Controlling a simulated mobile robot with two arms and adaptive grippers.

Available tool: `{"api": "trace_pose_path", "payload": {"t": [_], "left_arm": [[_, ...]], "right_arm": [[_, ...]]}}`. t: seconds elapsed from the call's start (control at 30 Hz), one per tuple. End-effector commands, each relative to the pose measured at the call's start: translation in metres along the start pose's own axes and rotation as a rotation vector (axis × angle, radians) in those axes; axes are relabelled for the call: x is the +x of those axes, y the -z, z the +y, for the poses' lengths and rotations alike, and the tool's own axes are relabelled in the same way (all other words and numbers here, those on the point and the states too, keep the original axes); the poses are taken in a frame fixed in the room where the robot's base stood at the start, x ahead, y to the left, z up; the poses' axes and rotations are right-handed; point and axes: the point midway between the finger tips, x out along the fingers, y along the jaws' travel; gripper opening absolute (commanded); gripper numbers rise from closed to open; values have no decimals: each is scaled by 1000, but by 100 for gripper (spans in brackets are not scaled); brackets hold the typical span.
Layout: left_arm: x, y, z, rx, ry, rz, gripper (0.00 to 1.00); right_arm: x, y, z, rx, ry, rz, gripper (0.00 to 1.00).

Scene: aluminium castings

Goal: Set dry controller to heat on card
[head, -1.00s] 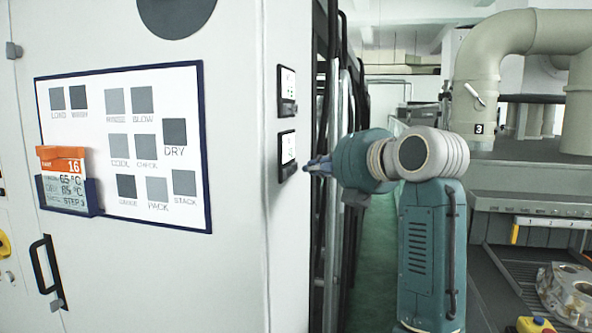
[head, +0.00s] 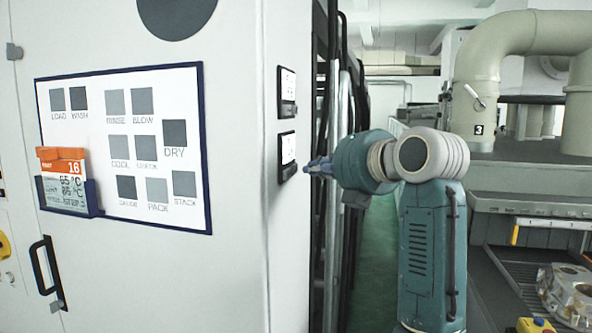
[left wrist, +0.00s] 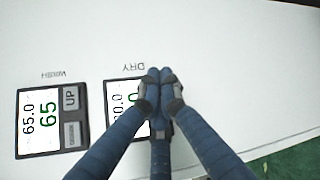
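The dry controller (left wrist: 117,108) is a dark-framed panel with a white display, under the upside-down label DRY in the left wrist view. My left gripper (left wrist: 160,78) has its fingers together in front of it, covering its right part and any buttons there. Its digits are partly hidden; contact cannot be told. In the head view the gripper (head: 319,166) is beside the lower wall panel (head: 288,153). The card (head: 64,184) stands in a blue holder on the machine's front, with an orange top marked 16 and two °C lines; the upper seems to read 65. My right gripper is out of view.
The wash controller (left wrist: 52,118) lies beside the dry one, showing 65.0 and a green 65, with an UP button (left wrist: 71,98). A white board (head: 85,135) with grey squares is on the machine front. Dark upright frames and pipes (head: 345,90) stand behind the machine's corner.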

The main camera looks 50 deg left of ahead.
Motion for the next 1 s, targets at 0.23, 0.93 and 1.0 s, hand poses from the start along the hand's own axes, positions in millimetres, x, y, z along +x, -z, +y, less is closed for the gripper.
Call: {"api": "trace_pose_path", "payload": {"t": [0.23,0.93,1.0], "left_arm": [[0,0,0,0,0,0,0],[6,5,5,0,0,0,0],[7,5,5,0,0,0,0]], "right_arm": [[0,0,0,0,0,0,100],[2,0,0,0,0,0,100],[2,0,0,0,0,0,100]]}}
